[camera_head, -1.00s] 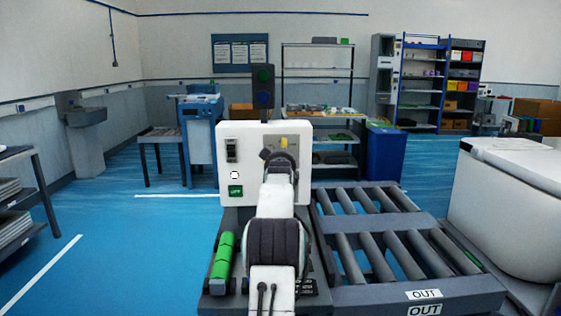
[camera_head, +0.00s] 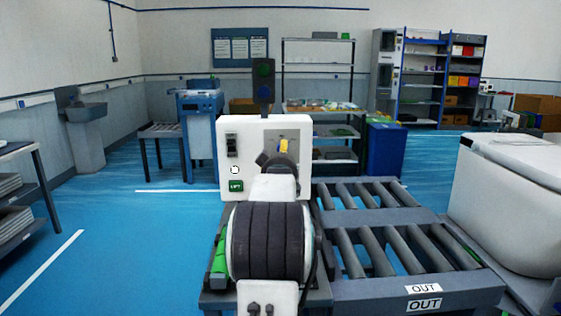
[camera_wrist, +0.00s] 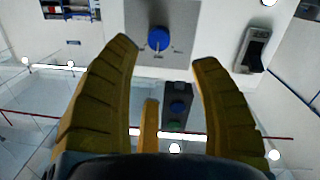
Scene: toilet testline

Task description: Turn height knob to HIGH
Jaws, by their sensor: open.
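The height knob (camera_wrist: 158,39) is a round blue knob on a grey plate (camera_wrist: 178,14) in the wrist view, with small labels around it too small to read. In the head view the plate (camera_head: 297,134) is on the white control box (camera_head: 226,165), and my arm hides the knob. My gripper (camera_wrist: 165,51) is open and empty, its yellow fingers spread to either side below the knob in the wrist view. The fingers look apart from the knob. In the head view my gripper (camera_head: 283,147) is in front of the plate, mostly hidden by its wrist.
A black rocker switch (camera_head: 232,145) and a green LIFT label (camera_head: 236,186) are left of the plate. A signal light (camera_head: 262,85) stands above the box. A roller conveyor (camera_head: 375,235) marked OUT lies right, beside a white toilet (camera_head: 510,205). Floor at left is open.

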